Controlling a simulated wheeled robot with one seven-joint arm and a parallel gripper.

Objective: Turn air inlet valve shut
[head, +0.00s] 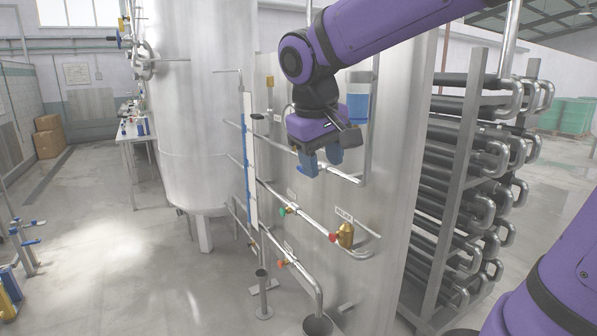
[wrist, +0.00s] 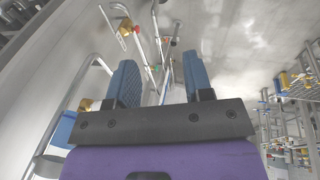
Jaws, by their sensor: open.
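My gripper (head: 322,161) is open and empty, pointing down in front of the steel panel, above the valves. Its two blue fingers also show in the wrist view (wrist: 160,78), with clear space between them. A red-handled valve (head: 333,238) sits beside a brass fitting (head: 345,235) on a pipe at the panel's lower right, under a small label that is too small to read surely. A green-handled valve (head: 284,211) is left of it, and another red-handled valve (head: 280,263) is lower. I cannot tell for certain which is the air inlet. My gripper touches none of them.
Steel pipes (head: 306,219) stand out from the panel. A large steel tank (head: 190,110) is at left, and a rack of dark tubes (head: 455,190) is at right. A blue-capped container (head: 357,105) is behind my gripper. The floor (head: 110,240) at left is mostly clear.

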